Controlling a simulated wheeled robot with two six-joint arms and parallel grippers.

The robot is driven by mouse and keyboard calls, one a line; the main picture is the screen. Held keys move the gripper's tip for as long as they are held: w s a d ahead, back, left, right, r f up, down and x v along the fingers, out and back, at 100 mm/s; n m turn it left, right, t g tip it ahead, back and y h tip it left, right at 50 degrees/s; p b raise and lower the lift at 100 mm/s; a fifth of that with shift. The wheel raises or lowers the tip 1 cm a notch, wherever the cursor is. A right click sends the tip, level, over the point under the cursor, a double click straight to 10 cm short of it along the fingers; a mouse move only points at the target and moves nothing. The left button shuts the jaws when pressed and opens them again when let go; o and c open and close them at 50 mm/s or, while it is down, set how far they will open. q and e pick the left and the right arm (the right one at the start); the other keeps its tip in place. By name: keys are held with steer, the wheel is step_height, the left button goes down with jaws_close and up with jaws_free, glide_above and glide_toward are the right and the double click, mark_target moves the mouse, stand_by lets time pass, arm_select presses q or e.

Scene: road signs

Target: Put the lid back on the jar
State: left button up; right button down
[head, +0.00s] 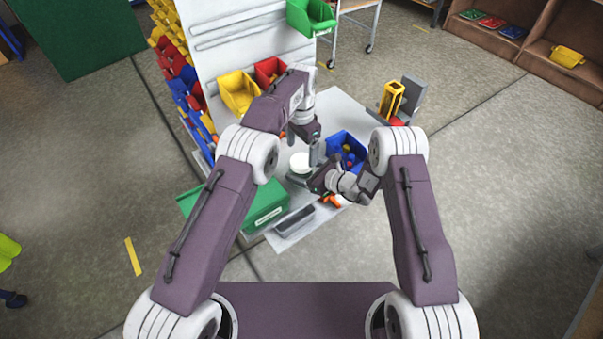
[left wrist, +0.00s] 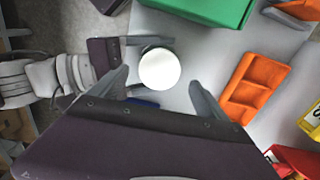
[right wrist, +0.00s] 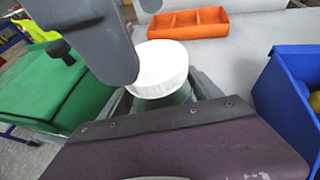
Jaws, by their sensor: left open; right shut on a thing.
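A jar with a pale greenish body (right wrist: 178,97) stands under a round white lid (right wrist: 158,68). The lid appears to sit level on the jar's mouth; the rim contact is not clear. The lid also shows in the head view (head: 299,163) and in the left wrist view (left wrist: 160,69), where it hides the jar. My right gripper (right wrist: 165,97) is shut on the jar below the lid, with a finger at each side. My left gripper (left wrist: 158,88) is open above the lid, its fingers spread to either side and apart from it. It also shows in the head view (head: 308,148).
A blue bin (head: 359,158) holding small things stands right of the jar. A green box (head: 268,203) and a grey tray (head: 296,221) are at the near left. An orange divided tray (left wrist: 249,88) lies beyond the jar. My two arms are close together.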

arm_select(q)
steer(key=shift+r, duration=0.3)
steer(key=shift+c, duration=0.3)
steer(key=shift+s+a+r+n, duration=0.1)
steer(key=shift+n, duration=0.45)
steer(key=shift+s+r+n, duration=0.1)
steer(key=shift+n, duration=0.45)
steer(key=shift+r+n, duration=0.3)
steer(key=shift+n, duration=0.8)
steer(key=r+n, duration=0.1)
steer(key=n, duration=0.2)
steer(key=shift+r+n, duration=0.3)
steer(key=shift+r, duration=0.1)
steer(key=shift+w+r+n, duration=0.2)
steer(key=shift+r+n, duration=0.1)
steer(key=shift+r, duration=0.05)
